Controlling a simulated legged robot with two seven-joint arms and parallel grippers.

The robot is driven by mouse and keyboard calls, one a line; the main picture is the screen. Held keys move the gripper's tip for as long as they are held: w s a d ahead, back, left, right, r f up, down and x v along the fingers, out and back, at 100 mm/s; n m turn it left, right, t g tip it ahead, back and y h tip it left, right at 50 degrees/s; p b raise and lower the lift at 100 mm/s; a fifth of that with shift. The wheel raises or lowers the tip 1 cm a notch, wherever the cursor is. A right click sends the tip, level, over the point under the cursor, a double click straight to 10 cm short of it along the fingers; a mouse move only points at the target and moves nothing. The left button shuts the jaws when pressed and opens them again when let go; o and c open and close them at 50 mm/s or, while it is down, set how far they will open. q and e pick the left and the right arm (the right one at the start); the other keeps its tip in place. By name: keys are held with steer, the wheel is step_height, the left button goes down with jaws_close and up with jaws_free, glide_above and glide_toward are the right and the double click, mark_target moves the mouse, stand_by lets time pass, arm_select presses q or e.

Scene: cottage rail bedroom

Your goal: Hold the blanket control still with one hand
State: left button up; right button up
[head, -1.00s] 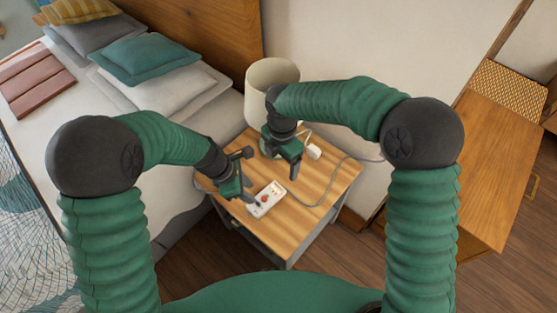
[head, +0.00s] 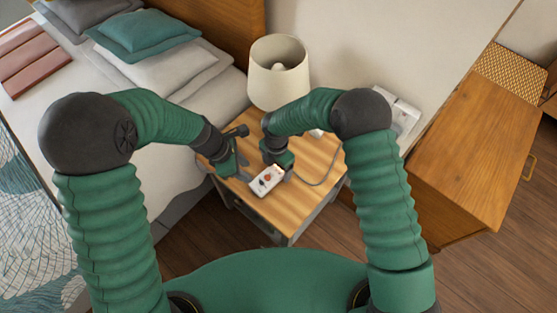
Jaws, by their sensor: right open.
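The blanket control (head: 267,181), a small white box with a reddish and a dark spot on its face, lies on the wooden bedside table (head: 296,212). My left gripper (head: 243,155) is just left of the control. Its fingers are spread and nothing shows between them. My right gripper (head: 279,161) is open, just above the control's upper right end in the picture. I cannot tell whether either gripper touches the control. The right gripper's fingertips are partly hidden by its own wrist.
A cream lamp (head: 278,75) stands at the table's back. A grey cord (head: 327,173) curves across the table on the right. The bed (head: 150,185) is at left, a wooden cabinet (head: 465,155) at right. A white wall fitting (head: 399,112) is behind my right arm.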

steer(key=shift+a, duration=0.15)
steer(key=shift+d, duration=0.35)
steer(key=c, duration=0.3)
steer(key=shift+d, duration=0.2)
steer(key=c, duration=0.5)
steer(key=shift+a, duration=0.4)
steer(key=c, duration=0.8)
arm_select(q)
steer(key=shift+d, duration=0.25)
arm_select(e)
steer(key=shift+d, duration=0.25)
arm_select(q)
steer(key=shift+a, duration=0.1)
arm_select(e)
steer(key=shift+a, duration=0.1)
